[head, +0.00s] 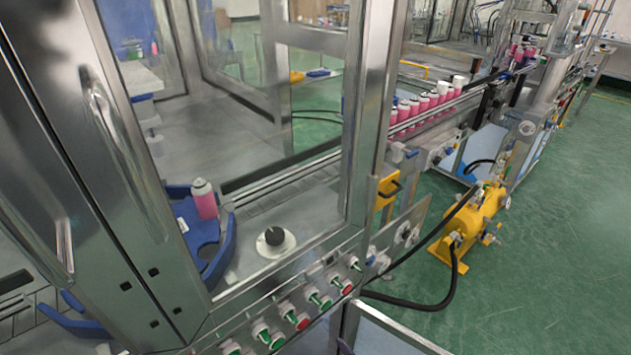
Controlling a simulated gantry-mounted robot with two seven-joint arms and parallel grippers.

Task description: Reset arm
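Neither of my grippers shows in the head view, and no arm that I can be sure of is visible. A metal-framed machine cabinet (367,110) with clear panels fills the left and middle. Behind its panel, a pink can (204,199) with a pale top stands upright at a blue curved guide (222,250). A black knob (274,236) on a pale round base is to the right of the can. Several pink cans (420,103) stand in a row on the conveyor outside the cabinet.
A row of green and red buttons (302,321) runs along the cabinet's front lower edge. A yellow pump (472,226) with black hoses (452,276) stands on the green floor (560,270) at right. Open floor lies around the pump.

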